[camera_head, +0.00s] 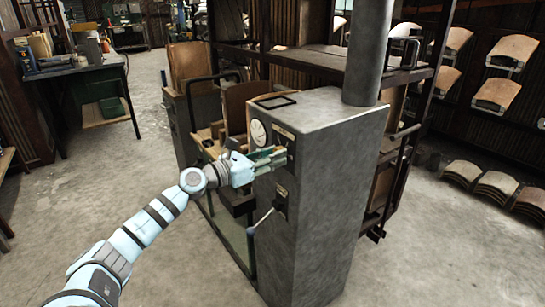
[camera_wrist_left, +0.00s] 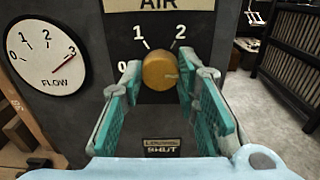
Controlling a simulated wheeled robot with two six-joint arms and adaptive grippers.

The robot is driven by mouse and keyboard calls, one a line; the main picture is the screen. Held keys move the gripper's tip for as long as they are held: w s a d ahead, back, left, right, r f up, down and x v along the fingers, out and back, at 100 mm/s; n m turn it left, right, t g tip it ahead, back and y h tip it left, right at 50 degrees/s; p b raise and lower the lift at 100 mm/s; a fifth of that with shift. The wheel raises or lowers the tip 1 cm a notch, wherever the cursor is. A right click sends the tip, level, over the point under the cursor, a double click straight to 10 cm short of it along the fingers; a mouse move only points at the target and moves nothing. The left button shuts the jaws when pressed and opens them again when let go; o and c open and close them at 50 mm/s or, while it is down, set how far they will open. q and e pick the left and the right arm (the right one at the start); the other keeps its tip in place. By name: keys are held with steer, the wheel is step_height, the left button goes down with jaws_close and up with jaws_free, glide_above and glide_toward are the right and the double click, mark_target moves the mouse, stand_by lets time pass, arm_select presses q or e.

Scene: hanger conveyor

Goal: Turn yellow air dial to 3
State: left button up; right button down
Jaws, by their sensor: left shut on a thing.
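The yellow air dial (camera_wrist_left: 159,71) sits on the dark panel of the machine, under a plate marked AIR (camera_wrist_left: 158,5). Marks 0, 1 and 2 show around it; no 3 is visible, and the right finger covers that side. My left gripper (camera_wrist_left: 157,82) has one finger on each side of the dial and is shut on it. In the head view my left gripper (camera_head: 273,158) reaches the grey cabinet (camera_head: 318,190) front, and I cannot make out the dial there. The dial's pointer setting is unclear. My right gripper is not in view.
A white FLOW gauge (camera_wrist_left: 46,54), its red needle near 3, is left of the dial. A lever (camera_head: 262,222) sticks out lower on the cabinet. Wooden pieces stand behind it. The floor at left is clear.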

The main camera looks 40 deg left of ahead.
arm_select(q)
steer(key=shift+f, duration=0.1)
steer(key=o, duration=1.2)
step_height(320, 180, up, 10)
steer(key=shift+r, duration=0.1)
